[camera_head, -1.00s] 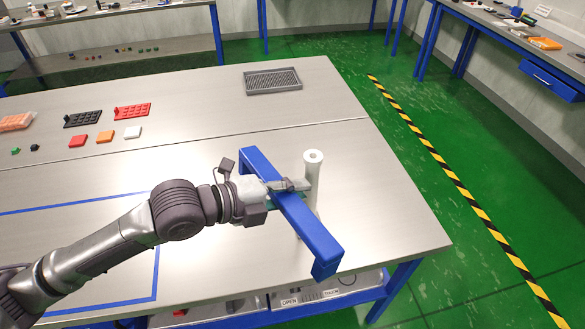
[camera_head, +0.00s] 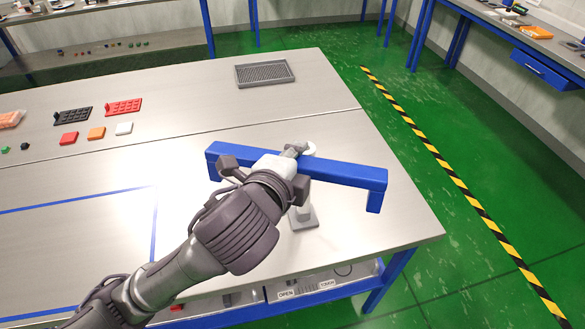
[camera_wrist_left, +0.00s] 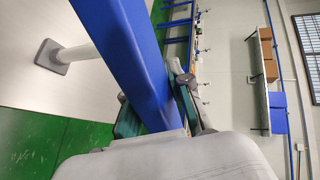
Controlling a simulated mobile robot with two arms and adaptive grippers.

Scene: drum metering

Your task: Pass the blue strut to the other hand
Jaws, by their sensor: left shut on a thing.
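The blue strut (camera_head: 345,172) is a long bar with a short leg bent down at each end. My left gripper (camera_head: 290,158) is shut on it near its middle and holds it above the table, running left to right in the head view. In the left wrist view the strut (camera_wrist_left: 122,45) passes between the two fingers (camera_wrist_left: 158,108) of this gripper. Behind the strut a pale post (camera_head: 303,214) stands on the table on a square grey foot; the strut and gripper hide much of it. My right gripper is not in view.
The steel table (camera_head: 400,220) has a grey mesh tray (camera_head: 264,73) at the back. Black and red racks (camera_head: 123,107) and small coloured blocks (camera_head: 96,133) lie at the left. Blue tape marks an area at the left. The table's right side is clear.

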